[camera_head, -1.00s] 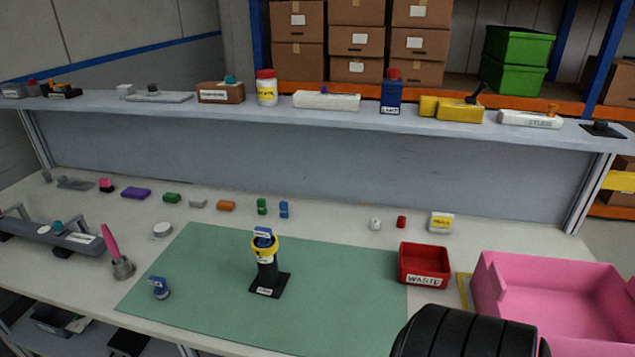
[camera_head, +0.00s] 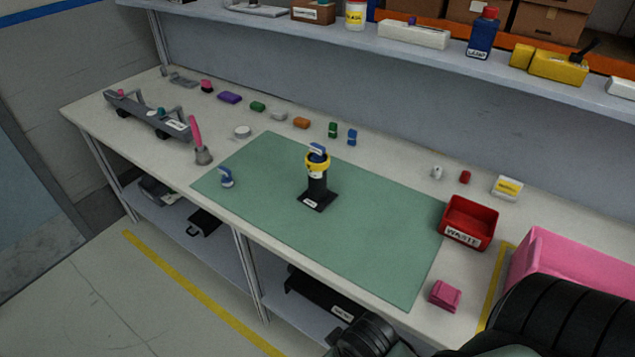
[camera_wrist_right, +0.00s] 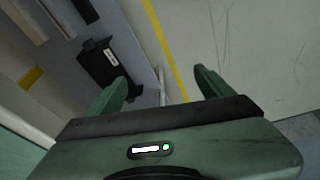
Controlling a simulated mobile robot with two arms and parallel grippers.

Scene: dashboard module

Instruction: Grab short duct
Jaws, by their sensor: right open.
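Black parts lie on the lower shelf below the table. A longer black part with a white label (camera_head: 322,298) is under the middle of the bench, and a smaller black part (camera_head: 204,222) is farther left. I cannot tell from the unreadable labels which is the short duct. The right wrist view shows a black labelled part (camera_wrist_right: 100,62) on the shelf, left of my right gripper (camera_wrist_right: 158,88). The gripper is open and empty, its fingers spread over the shelf edge and floor. In the head view my right arm is at the lower right. My left gripper is not in view.
The table bears a green mat (camera_head: 260,190), a black stand with a yellow ring (camera_head: 317,185), a red waste bin (camera_head: 470,221), a pink tray (camera_head: 560,268) and a pink block (camera_head: 445,294). Shelf posts (camera_head: 247,275) divide the lower shelf. Floor in front is clear.

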